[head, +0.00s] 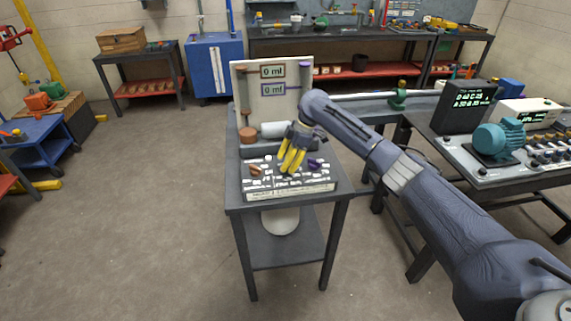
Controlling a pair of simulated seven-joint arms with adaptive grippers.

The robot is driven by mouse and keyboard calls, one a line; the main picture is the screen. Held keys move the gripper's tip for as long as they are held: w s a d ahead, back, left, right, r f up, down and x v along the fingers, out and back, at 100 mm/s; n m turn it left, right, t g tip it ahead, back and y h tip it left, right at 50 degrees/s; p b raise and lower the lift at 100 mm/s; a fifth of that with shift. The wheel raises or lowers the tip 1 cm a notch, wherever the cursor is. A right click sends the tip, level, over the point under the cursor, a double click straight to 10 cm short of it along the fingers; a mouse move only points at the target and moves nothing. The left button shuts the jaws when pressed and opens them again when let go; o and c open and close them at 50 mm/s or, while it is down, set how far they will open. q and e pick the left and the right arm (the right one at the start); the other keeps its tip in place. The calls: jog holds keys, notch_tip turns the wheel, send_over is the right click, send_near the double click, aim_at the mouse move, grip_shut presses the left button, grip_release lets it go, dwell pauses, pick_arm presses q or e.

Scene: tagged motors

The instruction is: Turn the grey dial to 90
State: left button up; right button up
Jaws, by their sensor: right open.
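A control board (262,190) with white markings lies on a small dark table. A brown dial (255,170) sits on its left and a purple dial (315,163) on its right. I cannot make out a grey dial; the middle of the board is partly hidden by my right gripper. My right gripper (290,170) has yellow fingers pointing down over the middle of the board, between the brown and purple dials. It is open. Whether its fingertips touch anything is too small to tell. My left gripper is not in view.
Behind the board stands a pale panel (246,92) with two displays reading "0 ml". A brown cylinder (249,135) and a whitish cylinder (273,130) are in front of it. At right, a bench holds a teal motor (501,138).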

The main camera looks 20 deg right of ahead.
jog(key=shift+a+f, duration=0.15)
jog(key=shift+f, duration=0.1)
jog(key=shift+c, duration=0.4)
grip_shut()
